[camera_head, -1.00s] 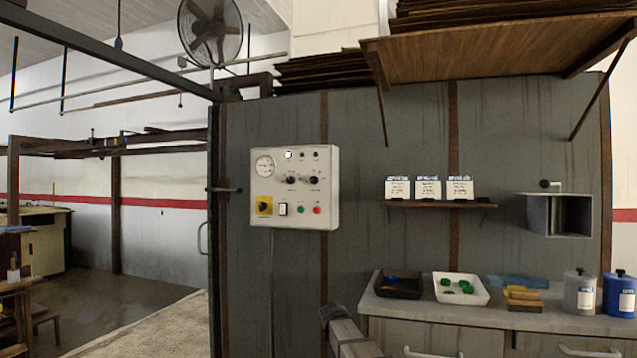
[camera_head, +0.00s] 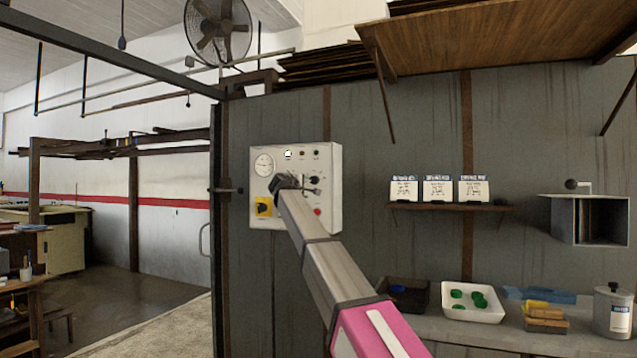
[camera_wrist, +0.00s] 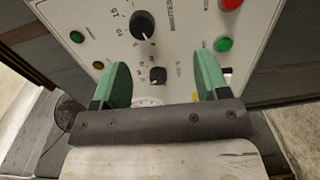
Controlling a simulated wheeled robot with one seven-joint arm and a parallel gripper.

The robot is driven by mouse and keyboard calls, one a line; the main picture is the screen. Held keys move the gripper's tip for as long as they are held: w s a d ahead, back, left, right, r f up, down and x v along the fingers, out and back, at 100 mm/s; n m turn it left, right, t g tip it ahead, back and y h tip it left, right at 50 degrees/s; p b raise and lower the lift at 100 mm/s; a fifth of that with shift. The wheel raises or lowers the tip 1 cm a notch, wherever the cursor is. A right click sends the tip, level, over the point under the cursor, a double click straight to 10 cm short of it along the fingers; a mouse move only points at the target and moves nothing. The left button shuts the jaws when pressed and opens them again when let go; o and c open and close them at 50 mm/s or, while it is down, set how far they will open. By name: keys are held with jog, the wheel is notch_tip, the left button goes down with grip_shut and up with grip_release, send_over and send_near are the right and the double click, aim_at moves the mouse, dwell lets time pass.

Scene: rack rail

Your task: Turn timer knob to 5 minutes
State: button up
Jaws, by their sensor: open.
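A white control panel (camera_head: 328,200) hangs on the grey wall and has two black knobs. The right knob (camera_head: 313,179) shows beside my arm in the head view; the left one is hidden behind my arm. In the wrist view the right knob is the larger, upper one (camera_wrist: 143,25), with a printed scale including 10 and 15. The smaller left knob (camera_wrist: 158,76) appears between my fingers in the picture. Contact is not visible.
The panel also carries a gauge (camera_head: 263,164), a yellow switch (camera_head: 263,206), a red button (camera_head: 317,212) and a green button (camera_wrist: 223,44). A shelf with cartons (camera_head: 438,190) is to the right. Below it a counter holds a white tray (camera_head: 472,315).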

aim_at(313, 180)
jog(key=w+d+r, duration=0.1)
jog(key=w, duration=0.2)
jog(key=w+d, duration=0.1)
jog(key=w, duration=0.3)
jog(key=w+d+r, duration=0.1)
jog(key=w, duration=0.2)
jog(key=shift+w+r, duration=0.2)
jog(key=shift+r, duration=0.1)
jog(key=c, duration=0.9)
